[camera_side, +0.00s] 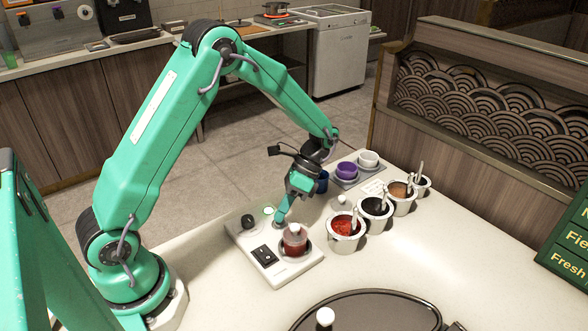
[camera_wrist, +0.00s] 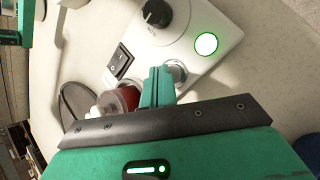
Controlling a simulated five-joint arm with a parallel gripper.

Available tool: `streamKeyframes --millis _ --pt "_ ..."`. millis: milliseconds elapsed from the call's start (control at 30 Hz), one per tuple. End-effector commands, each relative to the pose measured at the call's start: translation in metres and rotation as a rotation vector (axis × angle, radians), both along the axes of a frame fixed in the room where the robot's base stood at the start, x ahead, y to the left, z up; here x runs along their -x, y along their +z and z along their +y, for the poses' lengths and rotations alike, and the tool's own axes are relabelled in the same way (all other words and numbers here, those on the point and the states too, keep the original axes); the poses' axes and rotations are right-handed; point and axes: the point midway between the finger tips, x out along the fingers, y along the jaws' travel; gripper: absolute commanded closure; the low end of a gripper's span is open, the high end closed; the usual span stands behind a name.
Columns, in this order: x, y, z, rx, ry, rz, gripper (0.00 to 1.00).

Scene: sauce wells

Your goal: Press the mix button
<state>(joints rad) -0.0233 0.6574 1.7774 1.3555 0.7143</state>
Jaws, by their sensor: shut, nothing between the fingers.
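A white mixer base (camera_side: 286,270) stands on the counter. In the wrist view it (camera_wrist: 190,25) carries a black knob (camera_wrist: 156,13), a black rocker switch (camera_wrist: 120,60), a round green-lit disc (camera_wrist: 206,44) and a round metal button (camera_wrist: 179,71). No label shows which one is the mix button. A clear jar of red sauce (camera_side: 294,241) sits on the base. My gripper (camera_side: 281,221) is shut and empty, pointing down at the base, beside the jar. In the wrist view its fingertips (camera_wrist: 160,71) partly cover the metal button. I cannot tell whether they touch it.
Several sauce wells, the nearest with red sauce (camera_side: 344,228), stand in a row to the right. Purple (camera_side: 345,169) and white (camera_side: 369,158) cups sit on a grey tray behind. A dark round plate (camera_side: 370,312) is at the front. The counter between is clear.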

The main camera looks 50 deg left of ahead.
Motion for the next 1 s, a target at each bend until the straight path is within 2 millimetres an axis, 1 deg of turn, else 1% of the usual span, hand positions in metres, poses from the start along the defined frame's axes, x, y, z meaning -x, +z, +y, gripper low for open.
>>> streamKeyframes --millis 1000 --pt "-0.0001 -0.0067 0.0000 0.000 0.000 0.000 1.00"
